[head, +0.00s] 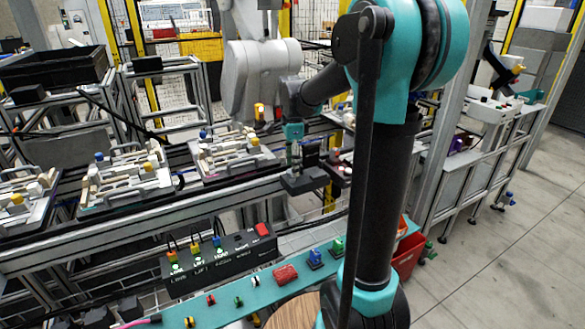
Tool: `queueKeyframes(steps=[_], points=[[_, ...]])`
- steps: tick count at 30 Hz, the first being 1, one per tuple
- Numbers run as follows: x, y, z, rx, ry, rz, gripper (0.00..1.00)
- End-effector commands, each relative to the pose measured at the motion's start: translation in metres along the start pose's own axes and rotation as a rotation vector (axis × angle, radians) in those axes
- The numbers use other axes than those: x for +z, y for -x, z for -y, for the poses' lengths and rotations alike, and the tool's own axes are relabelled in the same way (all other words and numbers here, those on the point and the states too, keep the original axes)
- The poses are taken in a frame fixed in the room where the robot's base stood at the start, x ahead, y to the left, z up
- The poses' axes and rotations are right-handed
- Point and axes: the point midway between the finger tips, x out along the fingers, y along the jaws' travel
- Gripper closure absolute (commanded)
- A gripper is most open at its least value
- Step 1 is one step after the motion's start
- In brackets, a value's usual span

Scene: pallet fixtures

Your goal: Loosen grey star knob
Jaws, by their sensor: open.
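I cannot pick out a grey star knob for certain in the head view. Three pale pallet fixtures stand along the conveyor: a right one (232,160), a middle one (125,180) and a left one (30,190). They carry small blue and yellow knobs, such as a yellow knob (255,141) on the right fixture and a blue knob (100,158) on the middle one. My gripper (297,168) hangs low, just right of the right fixture and apart from its knobs. It is open and small in view, with nothing visible between its fingers.
A black control box (217,262) with lit buttons stands in front of the conveyor (150,222). A teal shelf (262,294) holds several small parts. Red bins (405,258) are to the right. A white robot arm (262,75) stands behind. The floor at right is clear.

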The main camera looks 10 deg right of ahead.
Motion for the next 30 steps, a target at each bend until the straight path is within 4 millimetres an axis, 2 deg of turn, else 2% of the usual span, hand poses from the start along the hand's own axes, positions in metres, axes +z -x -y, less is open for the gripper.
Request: queueKeyframes(steps=[6, 14, 26, 30], points=[[0.0, -0.0138, -0.0004, 0.0, 0.0, 0.0, 0.44], [0.0, -0.0147, -0.0004, 0.0, 0.0, 0.0, 0.44], [0.0, -0.0145, -0.0004, 0.0, 0.0, 0.0, 0.93], [0.0, -0.0144, -0.0004, 0.0, 0.004, 0.0, 0.94]])
